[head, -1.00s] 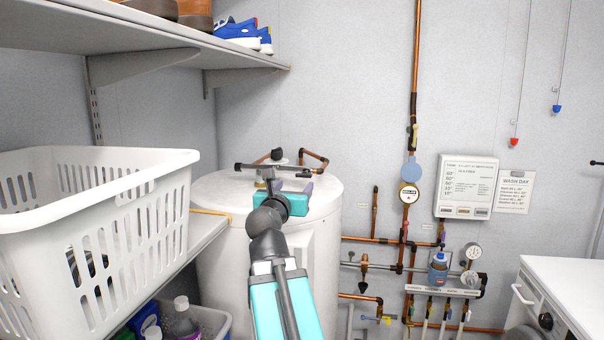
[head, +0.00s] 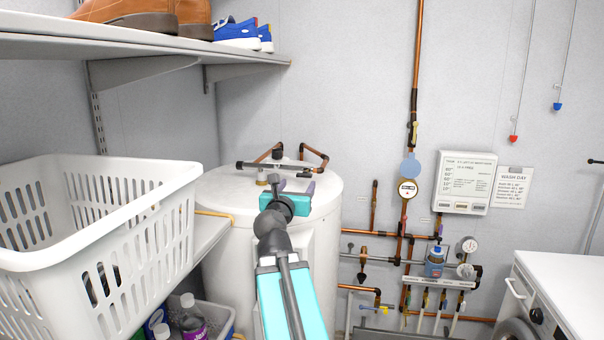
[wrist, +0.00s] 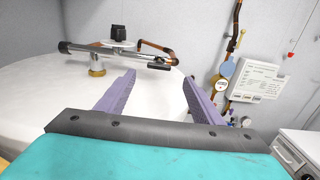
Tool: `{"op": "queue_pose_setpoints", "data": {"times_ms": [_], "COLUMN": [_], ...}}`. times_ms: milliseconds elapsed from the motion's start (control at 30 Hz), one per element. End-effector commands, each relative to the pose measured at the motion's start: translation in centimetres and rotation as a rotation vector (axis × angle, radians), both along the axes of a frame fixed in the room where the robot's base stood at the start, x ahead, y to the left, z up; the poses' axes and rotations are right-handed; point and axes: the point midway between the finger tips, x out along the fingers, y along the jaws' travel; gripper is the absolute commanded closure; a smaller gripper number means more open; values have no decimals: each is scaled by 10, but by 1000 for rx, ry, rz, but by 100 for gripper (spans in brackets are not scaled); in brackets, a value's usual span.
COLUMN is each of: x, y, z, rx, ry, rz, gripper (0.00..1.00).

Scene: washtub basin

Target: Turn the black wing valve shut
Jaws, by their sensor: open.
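A horizontal dark pipe (wrist: 85,50) with a brass fitting (wrist: 96,66) runs across the top of the white tank (wrist: 40,105). A small black wing-like handle (wrist: 158,66) sits at the pipe's right end; it also shows in the head view (head: 305,174). A black knob (wrist: 118,31) stands behind the pipe, and I cannot tell for sure which of the two is the wing valve. My gripper (wrist: 158,80) is open, its purple fingers apart, with nothing between them. The handle appears ahead of the gap between the fingertips, and I see no contact.
Copper pipes (head: 326,164) rise behind the tank. A white laundry basket (head: 130,190) stands at left under a shelf (head: 150,47) bearing shoes. Wall pipework with a round gauge (head: 408,188) is at right, beside a white washer (head: 570,285).

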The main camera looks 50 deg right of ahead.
Motion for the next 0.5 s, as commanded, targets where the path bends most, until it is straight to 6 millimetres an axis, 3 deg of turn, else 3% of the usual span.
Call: {"op": "queue_pose_setpoints", "data": {"times_ms": [133, 500], "x": [2, 24], "y": [-4, -39], "z": [3, 1], "rx": [1, 1], "ry": [3, 1], "rz": [1, 0], "gripper": [39, 39]}}
